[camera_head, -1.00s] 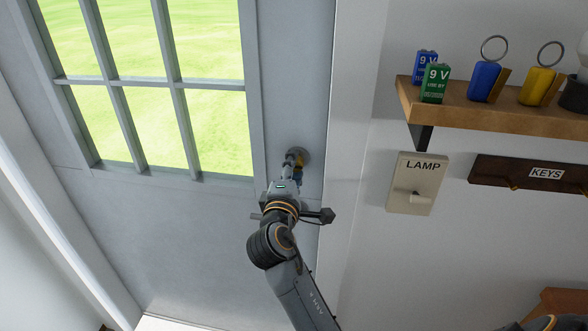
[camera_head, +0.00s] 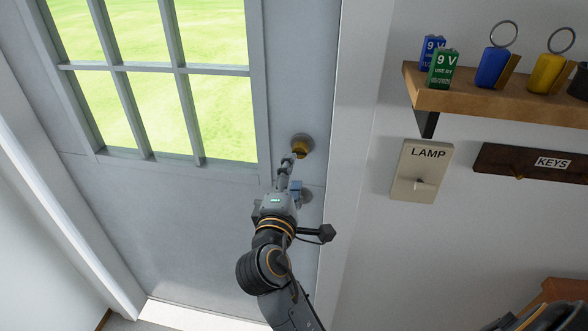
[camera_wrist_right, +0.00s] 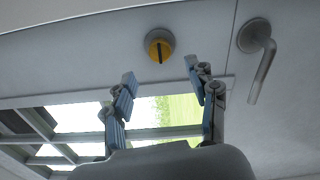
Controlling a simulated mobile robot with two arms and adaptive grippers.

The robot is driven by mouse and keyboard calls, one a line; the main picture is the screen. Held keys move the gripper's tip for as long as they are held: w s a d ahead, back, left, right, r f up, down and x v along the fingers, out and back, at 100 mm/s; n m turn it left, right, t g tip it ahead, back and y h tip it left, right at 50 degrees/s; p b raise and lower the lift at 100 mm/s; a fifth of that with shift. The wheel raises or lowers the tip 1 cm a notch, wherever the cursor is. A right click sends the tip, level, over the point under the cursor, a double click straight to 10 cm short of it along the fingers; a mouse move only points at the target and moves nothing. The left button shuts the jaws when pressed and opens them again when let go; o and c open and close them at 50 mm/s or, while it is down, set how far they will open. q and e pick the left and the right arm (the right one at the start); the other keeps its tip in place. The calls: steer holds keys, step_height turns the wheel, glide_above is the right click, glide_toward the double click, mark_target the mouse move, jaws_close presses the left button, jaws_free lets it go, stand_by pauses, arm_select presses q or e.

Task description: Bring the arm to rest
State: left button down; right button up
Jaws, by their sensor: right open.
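My right gripper (camera_head: 291,170) is in front of the grey door (camera_head: 190,215), just below a yellow turn knob (camera_head: 303,146) in the head view. In the right wrist view the gripper (camera_wrist_right: 160,78) has its two fingers spread with nothing between them. The turn knob (camera_wrist_right: 160,46) lies beyond the fingertips there, apart from them, with its dark slot upright in the picture. A grey lever handle (camera_wrist_right: 262,70) is to its right. In the head view the gripper partly covers this handle. My left gripper is not in view.
Right of the door frame, a wall carries a LAMP switch (camera_head: 420,172), a KEYS rack (camera_head: 530,166) and a wooden shelf (camera_head: 500,101) with batteries and key fobs. A wooden piece (camera_head: 565,289) stands at the lower right. The door has a window (camera_head: 206,70).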

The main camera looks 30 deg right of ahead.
stand_by(0.4)
steer(key=a+f+n+g+y, duration=0.15)
steer(key=a+f+y, duration=0.25)
steer(key=f, duration=1.2)
steer(key=a+f+g+y, duration=0.2)
steer(key=a+f+y, duration=0.15)
steer(key=f, duration=1.25)
steer(key=s+f+m+g+y, duration=0.1)
steer(key=s+f+g, duration=0.1)
steer(key=s+f, duration=0.5)
steer(key=s+f+m+g+y, duration=0.1)
steer(key=s+f+m, duration=0.15)
steer(key=f, duration=0.75)
steer(key=s+d+f+m+g, duration=0.2)
steer(key=s+f, duration=0.4)
steer(key=s, duration=0.5)
steer(key=s+d+f+m+g+y, duration=0.1)
steer(key=s+f, duration=0.5)
steer(key=s, duration=0.6)
steer(key=s+d+f+m+g, duration=0.3)
steer(key=s+d+f+m, duration=0.1)
steer(key=s, duration=0.8)
step_height(320, 180, down, 2)
steer(key=shift+s+d+f+m+g, duration=0.15)
steer(key=shift+d+f+m+g, duration=0.15)
steer(key=shift+m, duration=0.3)
